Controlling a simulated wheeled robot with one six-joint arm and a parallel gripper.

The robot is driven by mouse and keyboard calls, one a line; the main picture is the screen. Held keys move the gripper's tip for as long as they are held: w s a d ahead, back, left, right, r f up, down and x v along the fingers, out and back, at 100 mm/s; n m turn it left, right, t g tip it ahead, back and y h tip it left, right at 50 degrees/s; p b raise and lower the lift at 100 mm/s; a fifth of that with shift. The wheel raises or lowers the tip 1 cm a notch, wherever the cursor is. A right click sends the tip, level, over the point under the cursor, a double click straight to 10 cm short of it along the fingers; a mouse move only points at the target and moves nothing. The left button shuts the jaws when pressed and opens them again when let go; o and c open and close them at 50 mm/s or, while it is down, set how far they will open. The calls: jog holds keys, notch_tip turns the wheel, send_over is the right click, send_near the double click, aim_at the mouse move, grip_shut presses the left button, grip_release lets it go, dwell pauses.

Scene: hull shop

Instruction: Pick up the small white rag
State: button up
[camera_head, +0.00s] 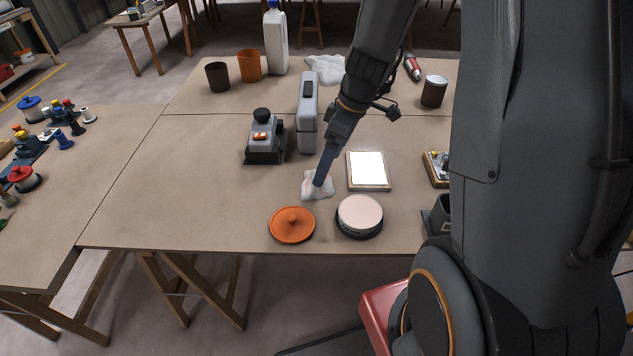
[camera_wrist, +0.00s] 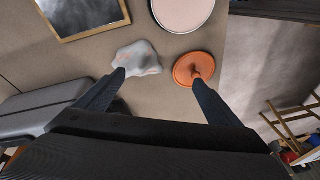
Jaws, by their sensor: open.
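The small white rag (camera_head: 312,187) lies crumpled on the table, left of the framed white panel and behind the orange lid. It also shows in the wrist view (camera_wrist: 139,58), near the tip of the left finger. My gripper (camera_head: 318,184) points down at the rag from above, and its tip overlaps the rag in the head view. In the wrist view my gripper (camera_wrist: 158,76) is open, with its fingers spread wide and nothing held between them. One fingertip overlaps the rag's edge, and the other overlaps the orange lid. I cannot tell whether either finger touches.
The orange lid (camera_head: 292,224) and a round pale-topped tin (camera_head: 360,215) stand close in front of the rag. The framed panel (camera_head: 369,170) is to its right. A grey device (camera_head: 264,144) and an upright grey case (camera_head: 308,112) stand behind.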

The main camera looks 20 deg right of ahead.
jog(key=w+f+n, duration=0.1)
jog(key=w+d+f+n, duration=0.1)
jog(key=w, duration=0.1)
jog(key=w+f+n+y, duration=0.1)
jog(key=w+n, duration=0.1)
jog(key=shift+d+f+t, duration=0.3)
jog(key=shift+d, duration=0.05)
jog(key=shift+p+x, duration=1.55)
jog(key=shift+x, duration=2.35)
jog(key=shift+w, duration=0.15)
jog(key=shift+c, duration=0.3)
jog(key=c, duration=1.1)
jog(key=shift+r+b, duration=1.35)
jog(key=shift+r, duration=3.7)
